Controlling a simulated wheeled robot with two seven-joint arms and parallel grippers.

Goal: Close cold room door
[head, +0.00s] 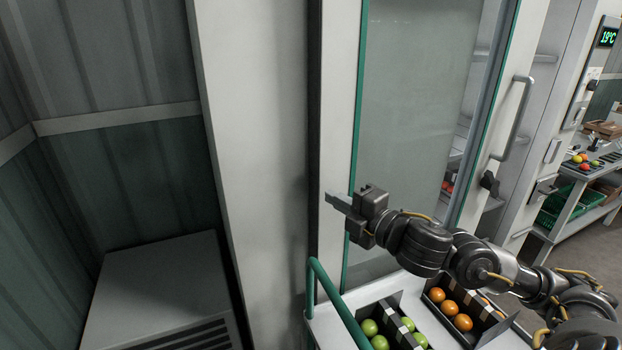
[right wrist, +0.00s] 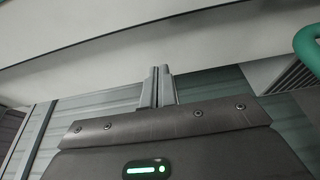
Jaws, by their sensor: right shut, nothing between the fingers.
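The cold room door (head: 420,110) is a pale-framed glass door with green edging, in the middle of the head view. It stands ajar. Its upright bar handle (head: 516,118) and a dark latch (head: 489,183) are on its right edge. A gap to the right of that edge shows shelves inside. My right gripper (head: 338,201) is shut and empty, pointing left in front of the door's left frame, well away from the handle. Its closed fingers also show in the right wrist view (right wrist: 158,75). Whether it touches the frame I cannot tell. My left gripper is out of view.
A grey vented unit (head: 160,290) is at lower left. At right are a 19°C display (head: 607,37) and a shelved bench (head: 573,205).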

